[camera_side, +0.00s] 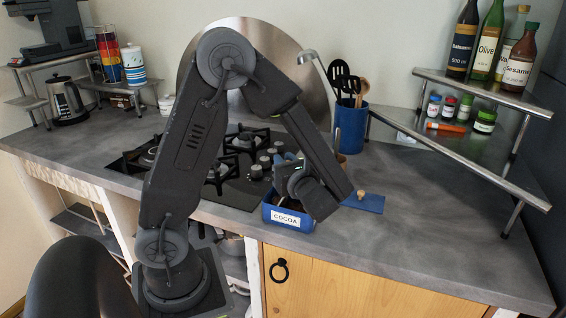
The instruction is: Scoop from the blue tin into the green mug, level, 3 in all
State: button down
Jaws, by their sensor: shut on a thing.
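The blue tin (282,224), labelled COCOA, stands at the counter's front edge, with dark contents partly showing. My gripper (287,190) is over the tin's opening, pointing down and left. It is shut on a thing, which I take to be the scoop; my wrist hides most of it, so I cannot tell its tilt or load. I cannot make out a green mug; my forearm covers part of the counter behind the tin.
A blue mat (372,206) with a small wooden piece (361,195) lies right of the tin. A blue utensil crock (350,128) stands behind. The gas hob (235,190) is left; a metal-edged shelf (470,160) with jars is right. The right front counter is clear.

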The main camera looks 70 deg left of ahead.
jog(key=shift+w+d, duration=1.85)
jog(key=shift+d, duration=0.05)
notch_tip(320, 180, up, 6)
jog(key=shift+f, duration=0.1)
dwell(0.6)
dwell(0.4)
jog(key=w+a+r, duration=0.2)
jog(key=w+a, duration=0.1)
jog(key=a, duration=0.3)
jog(key=w+a+r, duration=0.3)
jog(key=w+a, duration=0.1)
jog(key=a, duration=0.2)
jog(key=s+f+n, duration=0.9)
jog(key=s+n, duration=0.3)
jog(key=n, duration=0.3)
jog(key=shift+a, duration=0.25)
